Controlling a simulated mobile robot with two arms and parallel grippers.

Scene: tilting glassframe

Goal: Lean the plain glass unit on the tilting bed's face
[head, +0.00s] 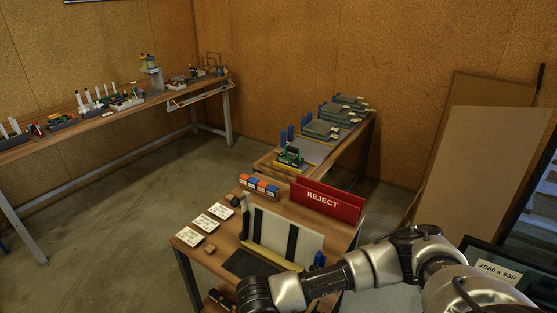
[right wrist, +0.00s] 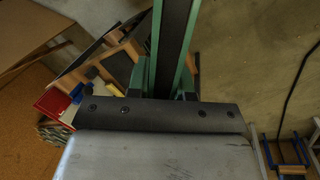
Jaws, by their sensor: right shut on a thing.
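The plain glass unit (right wrist: 176,35) appears edge-on in the right wrist view, as a dark strip between green edges. My right gripper (right wrist: 168,95) is shut on it. In the head view my right arm crosses the lower right, and its dark end joint is at the bottom edge; the fingers are not visible there. The tilting bed's face (head: 273,237) appears to be the pale sloped panel with black strips and a yellow ledge on the near bench. I cannot make out any contact between unit and bed. My left gripper is not in view.
A red REJECT bin (head: 325,203) stands behind the bed; it also shows in the right wrist view (right wrist: 53,101). White cards (head: 205,224) lie on the bench's left. A dark panel labelled 2080 x 630 (head: 498,270) is at lower right. Floor at left is clear.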

